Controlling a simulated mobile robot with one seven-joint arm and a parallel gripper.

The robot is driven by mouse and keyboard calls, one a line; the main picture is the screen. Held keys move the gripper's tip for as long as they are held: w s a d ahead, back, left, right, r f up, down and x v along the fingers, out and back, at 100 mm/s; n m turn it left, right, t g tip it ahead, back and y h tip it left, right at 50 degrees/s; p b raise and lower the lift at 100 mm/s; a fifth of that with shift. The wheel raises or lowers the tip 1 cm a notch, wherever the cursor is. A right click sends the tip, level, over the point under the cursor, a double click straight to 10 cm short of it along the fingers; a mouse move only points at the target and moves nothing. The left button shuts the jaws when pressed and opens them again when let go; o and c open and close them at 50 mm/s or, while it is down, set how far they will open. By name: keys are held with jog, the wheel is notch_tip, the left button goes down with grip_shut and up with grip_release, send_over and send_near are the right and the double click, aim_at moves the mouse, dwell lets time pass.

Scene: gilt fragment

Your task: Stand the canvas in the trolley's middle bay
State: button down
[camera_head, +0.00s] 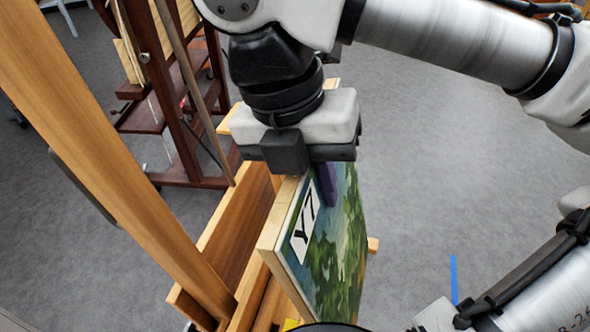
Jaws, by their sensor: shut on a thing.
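The canvas (335,245) is a painted green and blue panel with pale wooden edges and a white label reading "Y7". It stands roughly upright, seen at an angle. My gripper (306,178) points down and is shut on the canvas at its upper edge, one finger on each side. A light wooden frame with rails (232,240) lies just left of and below the canvas; it may be the trolley, but I cannot make out its separate bays. The canvas's lower edge is hidden, so I cannot tell whether it rests on anything.
A dark wooden easel (185,110) stands behind. Grey floor (440,140) is open on the right, with a blue strip (454,278) on it.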

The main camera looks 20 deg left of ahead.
jog(key=shift+d+r+p, duration=0.3)
jog(key=shift+r+p, duration=0.3)
jog(key=shift+p, duration=0.2)
jog(key=shift+d+r+p, duration=0.3)
jog(key=shift+r+p, duration=0.25)
jog(key=shift+p, duration=0.25)
jog(key=shift+d+r, duration=0.25)
jog(key=shift+r, duration=0.35)
jog(key=shift+d+r, duration=0.3)
jog(key=shift+r, duration=0.3)
jog(key=shift+d+r, duration=0.25)
jog(key=shift+r, duration=0.35)
jog(key=d, duration=1.7)
jog(key=shift+w+d, duration=0.15)
jog(key=shift+d, duration=0.05)
jog(key=shift+r, duration=0.1)
